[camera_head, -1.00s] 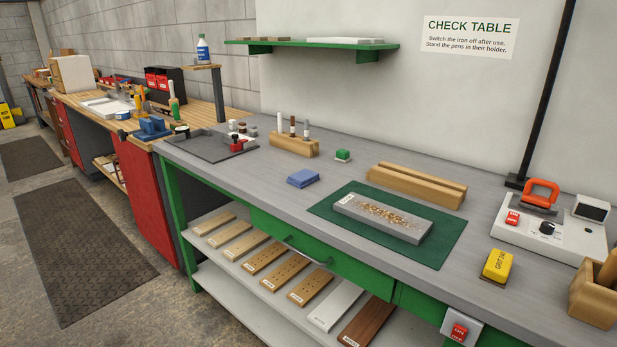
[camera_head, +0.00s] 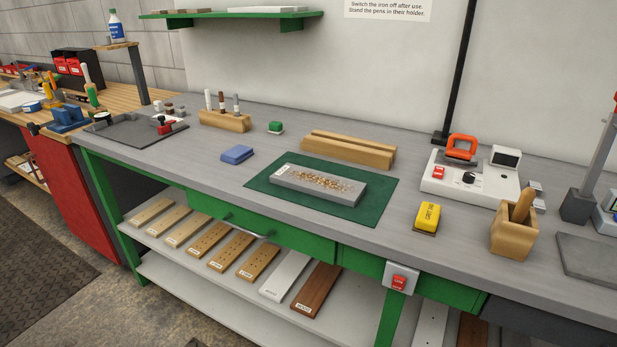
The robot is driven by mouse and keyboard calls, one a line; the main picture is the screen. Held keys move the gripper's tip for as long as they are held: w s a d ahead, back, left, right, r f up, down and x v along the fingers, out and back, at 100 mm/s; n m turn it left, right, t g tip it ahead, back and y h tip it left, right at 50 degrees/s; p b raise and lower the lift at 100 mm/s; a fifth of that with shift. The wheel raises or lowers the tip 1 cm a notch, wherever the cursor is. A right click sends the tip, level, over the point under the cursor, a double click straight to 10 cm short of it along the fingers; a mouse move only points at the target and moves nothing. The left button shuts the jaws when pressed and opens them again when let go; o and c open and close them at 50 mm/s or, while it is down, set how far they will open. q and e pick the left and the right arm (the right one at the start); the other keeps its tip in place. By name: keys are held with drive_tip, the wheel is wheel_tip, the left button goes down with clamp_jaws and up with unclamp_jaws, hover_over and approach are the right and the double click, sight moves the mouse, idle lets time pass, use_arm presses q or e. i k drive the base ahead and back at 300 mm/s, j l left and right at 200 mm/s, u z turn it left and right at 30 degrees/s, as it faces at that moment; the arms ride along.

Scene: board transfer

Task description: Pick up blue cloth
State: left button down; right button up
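The blue cloth (camera_head: 237,154) lies folded in a small flat stack on the grey tabletop (camera_head: 190,165). It is left of the green mat (camera_head: 262,193), with a strip of bare table between them. Nothing covers it. Neither of my grippers shows in the head view.
A grey board (camera_head: 318,185) with brownish bits on it lies on the mat. Behind are a wooden pen holder (camera_head: 224,121), a green-topped block (camera_head: 275,128) and a grooved wooden block (camera_head: 348,149). A yellow block (camera_head: 428,216) and an iron station (camera_head: 470,180) stand right. The table around the cloth is clear.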

sight(238, 153)
drive_tip(key=z, duration=0.4)
drive_tip(key=j+z, duration=0.75)
drive_tip(key=j, duration=0.35)
drive_tip(key=k+j+z, duration=0.15)
drive_tip(key=j, duration=0.3)
